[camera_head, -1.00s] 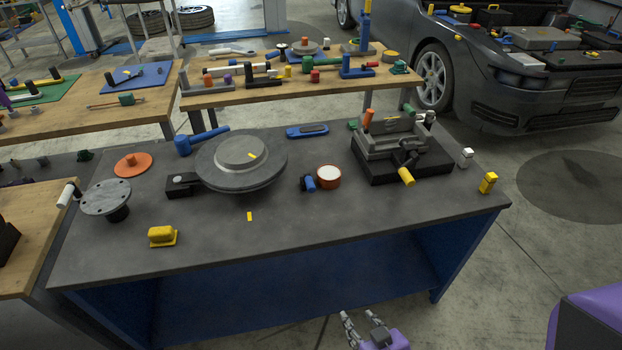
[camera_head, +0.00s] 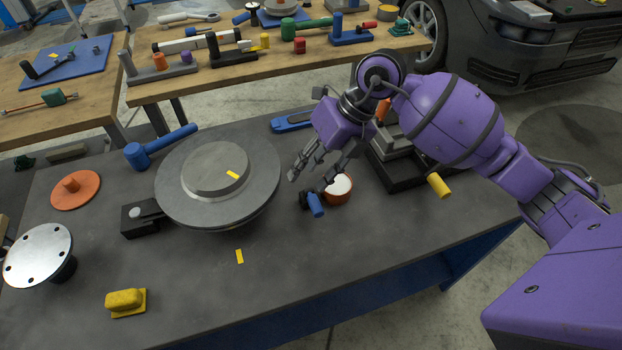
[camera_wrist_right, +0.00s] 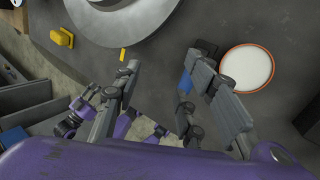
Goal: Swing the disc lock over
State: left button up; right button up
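A large grey disc (camera_head: 218,185) with a raised hub lies on the dark bench, a yellow mark on its hub. A small black piece with a blue handle (camera_head: 315,204), which looks like the disc lock, sits right of the disc. Its handle points toward the bench's front. My right gripper (camera_head: 311,180) is open above it, fingers pointing down; they look apart from it. In the right wrist view the fingers (camera_wrist_right: 163,64) are spread, and the right finger partly hides the blue handle (camera_wrist_right: 185,84). My left gripper does not show in the head view.
An orange-rimmed round tin (camera_head: 340,190) stands close beside the lock. A dark fixture with a yellow handle (camera_head: 439,185) is partly behind my right arm. A blue-handled tool (camera_head: 160,146) lies behind the disc. A yellow strip (camera_head: 239,256) marks the bench front, which is mostly clear.

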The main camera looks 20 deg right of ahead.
aim_at(318, 203)
jog(key=f, duration=0.2)
jog(key=s+d+f+h, duration=0.1)
jog(key=f, duration=0.2)
jog(key=s+d+f+m+h, duration=0.1)
jog(key=f, duration=0.1)
jog(key=shift+f+g, duration=0.4)
jog(key=shift+a+f, duration=0.15)
jog(key=shift+f, duration=0.4)
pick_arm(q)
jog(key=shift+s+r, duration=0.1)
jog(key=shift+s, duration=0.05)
pick_arm(e)
jog(key=shift+f, duration=0.1)
grip_shut()
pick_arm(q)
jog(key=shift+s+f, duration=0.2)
